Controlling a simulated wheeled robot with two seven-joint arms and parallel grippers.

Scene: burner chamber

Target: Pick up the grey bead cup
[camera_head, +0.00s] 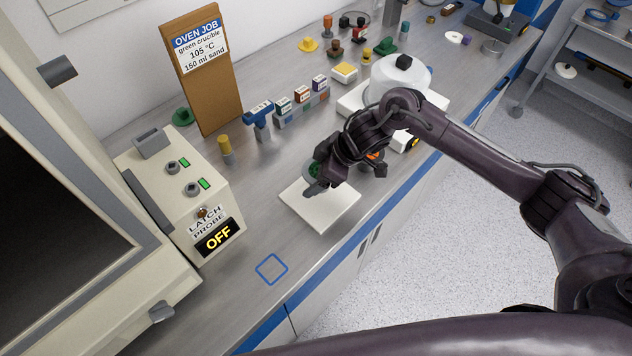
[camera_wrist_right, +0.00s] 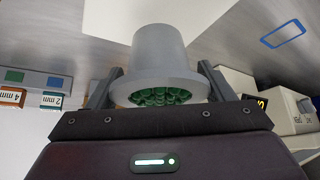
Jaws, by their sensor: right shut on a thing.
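The grey bead cup (camera_wrist_right: 160,62) is between the two fingers of my right gripper (camera_wrist_right: 158,90) in the right wrist view, with green beads showing in its mouth. The right gripper is shut on it. In the head view the right gripper (camera_head: 318,182) is over the white square pad (camera_head: 325,212), and the cup (camera_head: 311,170) shows only partly behind the fingers. I cannot tell whether the cup touches the pad. My left gripper is not in view.
A cream oven with a control box (camera_head: 215,215) reading OFF stands at the left. A blue square outline (camera_head: 271,269) marks clear bench near the front edge.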

